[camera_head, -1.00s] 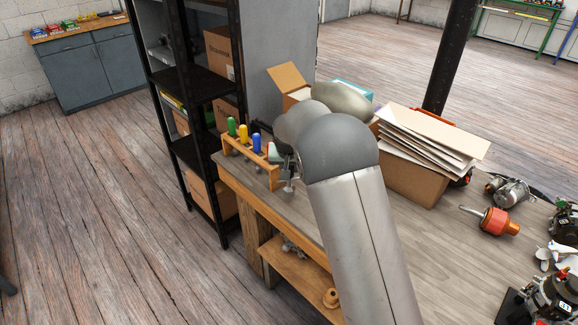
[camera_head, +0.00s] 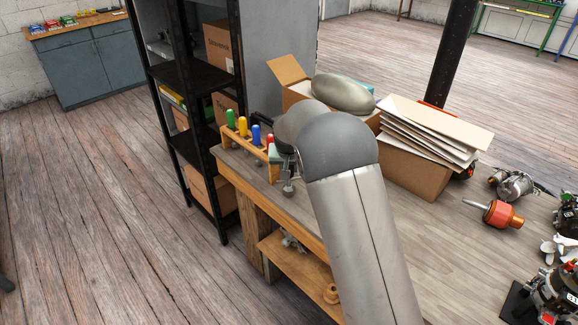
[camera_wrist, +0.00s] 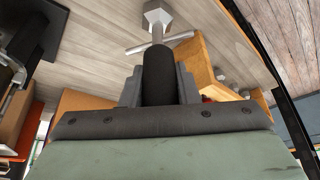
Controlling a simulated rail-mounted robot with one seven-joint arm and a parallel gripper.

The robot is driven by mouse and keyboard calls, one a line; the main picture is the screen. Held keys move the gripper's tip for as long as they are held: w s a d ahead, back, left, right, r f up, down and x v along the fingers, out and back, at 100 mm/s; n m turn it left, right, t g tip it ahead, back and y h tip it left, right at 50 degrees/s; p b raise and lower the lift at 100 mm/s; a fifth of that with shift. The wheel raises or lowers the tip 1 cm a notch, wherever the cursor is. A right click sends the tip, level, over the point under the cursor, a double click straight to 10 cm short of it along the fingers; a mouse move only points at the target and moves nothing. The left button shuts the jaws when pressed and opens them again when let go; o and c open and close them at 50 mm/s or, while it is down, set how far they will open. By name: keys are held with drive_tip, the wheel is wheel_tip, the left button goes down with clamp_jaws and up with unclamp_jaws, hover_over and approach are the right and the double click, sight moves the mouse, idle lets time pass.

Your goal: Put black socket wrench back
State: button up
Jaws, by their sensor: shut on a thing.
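The black socket wrench (camera_wrist: 158,75) is between the fingers of my gripper (camera_wrist: 159,88) in the wrist view. My gripper is shut on its black handle; a silver shaft, crossbar and hex socket stick out beyond. A wooden tool rack (camera_wrist: 211,70) is just right of the wrench in that view. In the head view the rack (camera_head: 235,146) stands along the bench's left edge with green, yellow, blue and red handled tools. My gripper (camera_head: 283,160) is at the rack's near end, mostly hidden by my arm. Whether the wrench touches the rack cannot be told.
The wooden workbench (camera_head: 310,225) carries open cardboard boxes (camera_head: 410,175) with sheets behind my arm. An orange-and-silver part (camera_head: 502,214) and other machine parts lie to the right. A black shelf unit (camera_head: 197,83) stands behind the rack's left end.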

drive_tip(key=shift+r, duration=0.1)
drive_tip(key=o, duration=1)
drive_tip(key=w+r+p+v, duration=0.1)
drive_tip(key=w+p+v, duration=0.1)
drive_tip(key=v, duration=1.9)
drive_tip(key=s+d+f+g, duration=0.2)
drive_tip(key=s+d+f, duration=0.1)
drive_tip(key=s+d, duration=1.05)
drive_tip(key=s+d+f+g, duration=0.1)
drive_tip(key=s+d+f, duration=0.15)
drive_tip(key=s, duration=0.85)
drive_tip(key=s+d+f+g, duration=0.15)
drive_tip(key=s+f, duration=0.25)
drive_tip(key=s, duration=0.7)
drive_tip(key=shift+g, duration=0.25)
drive_tip(key=f+b, duration=0.5)
drive_tip(key=f, duration=0.1)
drive_tip(key=d+f+b, duration=0.1)
drive_tip(key=f+b, duration=0.5)
drive_tip(key=f, duration=0.1)
drive_tip(key=f+b, duration=0.6)
drive_tip(key=shift+s+d+f, duration=0.2)
drive_tip(key=shift+s, duration=0.2)
